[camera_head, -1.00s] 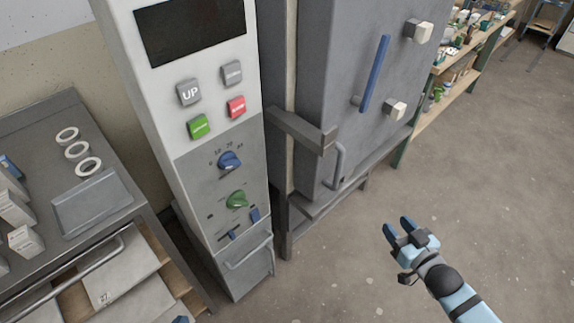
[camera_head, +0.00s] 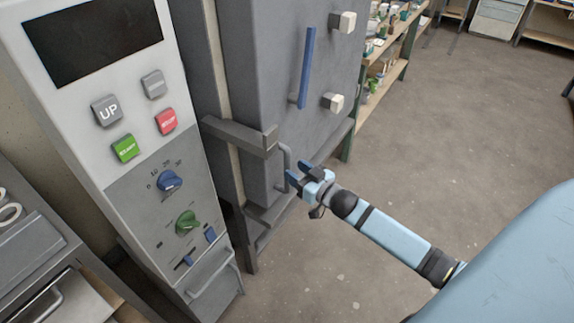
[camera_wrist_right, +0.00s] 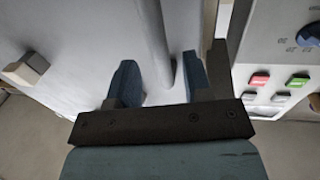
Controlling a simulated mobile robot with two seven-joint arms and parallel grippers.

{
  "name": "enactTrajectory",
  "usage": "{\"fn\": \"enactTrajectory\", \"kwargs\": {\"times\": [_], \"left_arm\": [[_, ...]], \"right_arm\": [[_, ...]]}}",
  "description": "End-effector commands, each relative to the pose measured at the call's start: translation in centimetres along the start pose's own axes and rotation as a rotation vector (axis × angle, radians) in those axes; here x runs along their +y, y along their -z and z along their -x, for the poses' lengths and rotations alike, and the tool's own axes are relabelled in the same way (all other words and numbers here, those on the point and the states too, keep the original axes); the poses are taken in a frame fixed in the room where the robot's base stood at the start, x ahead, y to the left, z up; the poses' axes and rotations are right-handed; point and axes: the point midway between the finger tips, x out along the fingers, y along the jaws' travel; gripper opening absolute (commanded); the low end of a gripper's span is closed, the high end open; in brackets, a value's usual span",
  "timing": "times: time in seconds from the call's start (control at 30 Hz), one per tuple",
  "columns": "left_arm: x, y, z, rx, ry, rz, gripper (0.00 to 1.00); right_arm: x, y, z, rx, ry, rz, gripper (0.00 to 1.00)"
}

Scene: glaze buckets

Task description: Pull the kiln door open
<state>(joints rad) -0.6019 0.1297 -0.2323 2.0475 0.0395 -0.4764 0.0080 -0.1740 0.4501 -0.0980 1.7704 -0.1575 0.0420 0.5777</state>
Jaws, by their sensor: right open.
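The grey kiln door (camera_head: 268,70) is in the middle of the head view and looks closed. Its curved grey handle (camera_head: 286,165) is low on the door, just below a grey latch bar (camera_head: 240,137). My right gripper (camera_head: 298,174) is open right beside the handle. In the right wrist view, the right gripper (camera_wrist_right: 160,85) points at the door (camera_wrist_right: 75,45), with a vertical grey handle bar (camera_wrist_right: 156,45) running between its two blue fingers. I cannot tell whether the fingers touch the bar. My left gripper is not in view.
The kiln's control panel (camera_head: 115,110) stands left of the door. A blue bar (camera_head: 306,68) and pale blocks (camera_head: 333,102) stick out from the door. A shelf (camera_head: 385,80) with jars stands behind at right. The floor (camera_head: 450,130) at right is clear.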

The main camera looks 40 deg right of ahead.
Motion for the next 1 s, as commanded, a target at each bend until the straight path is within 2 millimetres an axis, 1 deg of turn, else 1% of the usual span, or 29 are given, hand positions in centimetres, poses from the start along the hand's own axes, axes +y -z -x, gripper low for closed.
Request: {"fn": "enactTrajectory", "kwargs": {"times": [0.03,0.1,0.23,0.4,0.6,0.63,0.67,0.7,0.77,0.8,0.83,1.0], "left_arm": [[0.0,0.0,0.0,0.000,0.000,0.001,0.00],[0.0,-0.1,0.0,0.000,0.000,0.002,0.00],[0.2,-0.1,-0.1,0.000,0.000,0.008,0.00],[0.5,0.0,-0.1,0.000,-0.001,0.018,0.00],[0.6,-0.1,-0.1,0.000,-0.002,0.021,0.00],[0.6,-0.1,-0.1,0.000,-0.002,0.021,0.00],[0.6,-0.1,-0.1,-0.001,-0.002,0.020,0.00],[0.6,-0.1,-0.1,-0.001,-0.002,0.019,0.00],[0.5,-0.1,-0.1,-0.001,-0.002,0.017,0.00],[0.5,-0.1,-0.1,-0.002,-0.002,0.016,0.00],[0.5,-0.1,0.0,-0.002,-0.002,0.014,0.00],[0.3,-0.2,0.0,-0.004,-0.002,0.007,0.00]], "right_arm": [[0.1,0.1,-1.0,0.002,-0.001,0.001,0.46],[0.0,0.0,-2.0,0.000,0.000,0.001,0.46],[0.0,0.0,-3.3,0.000,-0.001,0.000,0.46],[0.0,-0.1,-3.9,-0.002,0.000,0.000,0.46],[0.0,-0.1,-3.9,-0.002,0.000,0.000,0.46],[0.0,0.0,-3.9,-0.002,0.000,0.000,0.43],[0.0,0.0,-3.9,-0.001,0.000,0.000,0.37],[0.0,0.0,-3.9,-0.001,0.000,0.000,0.27],[0.0,0.0,-3.9,-0.001,0.000,0.000,0.14],[0.0,0.0,-3.9,-0.001,0.000,0.000,0.04],[0.0,0.0,-3.9,-0.001,0.000,0.000,0.00],[0.0,0.0,-3.9,-0.001,0.000,0.000,0.00]]}}
